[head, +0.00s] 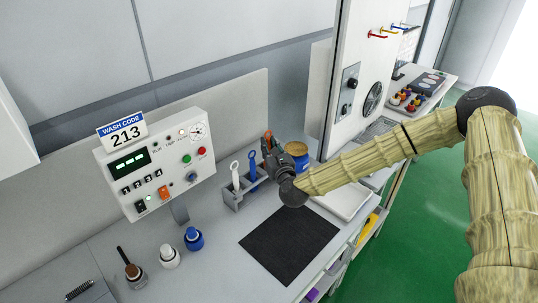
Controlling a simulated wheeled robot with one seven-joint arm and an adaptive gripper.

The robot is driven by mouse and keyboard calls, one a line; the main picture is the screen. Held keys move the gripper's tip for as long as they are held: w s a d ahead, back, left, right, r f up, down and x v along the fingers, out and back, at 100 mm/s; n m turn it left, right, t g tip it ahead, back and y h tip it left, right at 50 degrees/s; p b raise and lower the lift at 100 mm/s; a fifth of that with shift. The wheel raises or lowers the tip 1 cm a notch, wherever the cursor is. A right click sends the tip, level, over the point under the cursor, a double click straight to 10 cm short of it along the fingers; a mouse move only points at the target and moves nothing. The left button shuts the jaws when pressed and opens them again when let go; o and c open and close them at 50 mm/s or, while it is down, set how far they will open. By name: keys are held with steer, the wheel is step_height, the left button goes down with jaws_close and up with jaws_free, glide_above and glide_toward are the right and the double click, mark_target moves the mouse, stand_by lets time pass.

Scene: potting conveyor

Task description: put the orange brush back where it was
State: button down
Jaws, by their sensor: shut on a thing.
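My gripper (268,144) is shut on the orange brush (268,134), of which only a small orange-brown upper part shows between the fingers. The rest of the brush is hidden behind the gripper. A grey rack (233,200) stands on the counter and holds a white brush (235,177) and a blue brush (252,165), both upright. My gripper is at the right end of the rack, just right of the blue brush. I cannot tell whether the orange brush touches the rack.
A blue jar with a tan lid (297,149) stands close behind my gripper. Bottles with white (169,256) and blue (194,239) tops stand in front. A black mat (289,244) lies clear.

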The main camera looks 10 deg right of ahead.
step_height(320, 180, down, 4)
steer(key=shift+r+p, duration=0.15)
steer(key=shift+p, duration=0.55)
steer(key=shift+f+b, duration=0.25)
steer(key=shift+b, duration=0.05)
steer(key=c, duration=1.4)
jaws_free()
steer(key=shift+o, duration=0.2)
steer(key=shift+r, duration=0.1)
steer(key=shift+r, duration=0.1)
steer(key=s+d+b, duration=0.1)
steer(key=s+b, duration=0.2)
steer(key=s, duration=0.9)
steer(key=shift+d+b, duration=0.15)
steer(key=shift+b, duration=0.25)
